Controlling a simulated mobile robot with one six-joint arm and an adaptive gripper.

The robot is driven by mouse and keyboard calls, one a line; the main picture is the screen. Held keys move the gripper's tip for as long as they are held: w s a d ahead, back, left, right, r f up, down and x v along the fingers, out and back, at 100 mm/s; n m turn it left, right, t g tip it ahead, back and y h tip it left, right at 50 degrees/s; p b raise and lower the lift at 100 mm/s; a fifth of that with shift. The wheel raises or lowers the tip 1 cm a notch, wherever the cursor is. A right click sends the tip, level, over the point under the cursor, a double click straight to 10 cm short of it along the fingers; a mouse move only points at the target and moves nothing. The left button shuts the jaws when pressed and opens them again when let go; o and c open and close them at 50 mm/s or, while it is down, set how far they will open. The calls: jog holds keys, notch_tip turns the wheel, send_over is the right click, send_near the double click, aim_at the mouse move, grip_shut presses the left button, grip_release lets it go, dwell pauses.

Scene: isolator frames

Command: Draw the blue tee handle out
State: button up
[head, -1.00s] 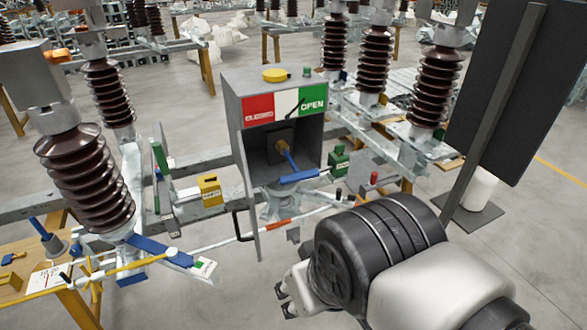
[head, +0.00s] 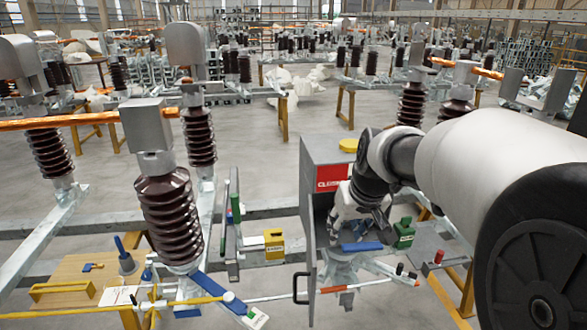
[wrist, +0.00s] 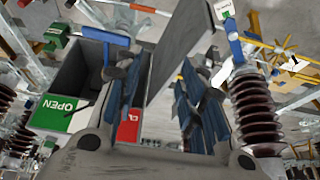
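The blue tee handle (head: 362,247) sticks out low at the front of an open grey box (head: 328,150), its blue crossbar lying roughly level. The wrist view shows the crossbar (wrist: 106,37) with a blue stem running into the box, left of my fingers. My gripper (head: 366,222) is in front of the box opening, just above the handle in the head view, and hides most of the box's inside. In the wrist view my gripper (wrist: 160,75) has its fingers spread apart with no object held. I cannot tell whether a finger touches the stem.
A grey side panel (wrist: 183,50) of the box shows between my fingers, close by. A green block (head: 403,233) is right of the handle and a yellow padlock-like block (head: 274,243) is left of the box. Brown ribbed insulators (head: 168,215) stand further left.

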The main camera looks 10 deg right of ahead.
jog(key=w+d+f+p, duration=0.2)
jog(key=w+d+f, duration=0.15)
jog(key=w, duration=0.45)
jog(key=p, duration=0.3)
send_over(360, 246)
jog(key=w+d, duration=0.1)
jog(key=w, duration=0.1)
notch_tip(360, 246, down, 11)
jog(key=shift+s+f, duration=0.15)
jog(key=b+x, duration=0.1)
jog(key=x, duration=0.3)
jog(key=b+x, duration=0.2)
jog(key=x, duration=0.2)
jog(key=shift+d+f, duration=0.2)
jog(key=shift+f, duration=0.05)
jog(key=shift+r, duration=0.1)
grip_shut()
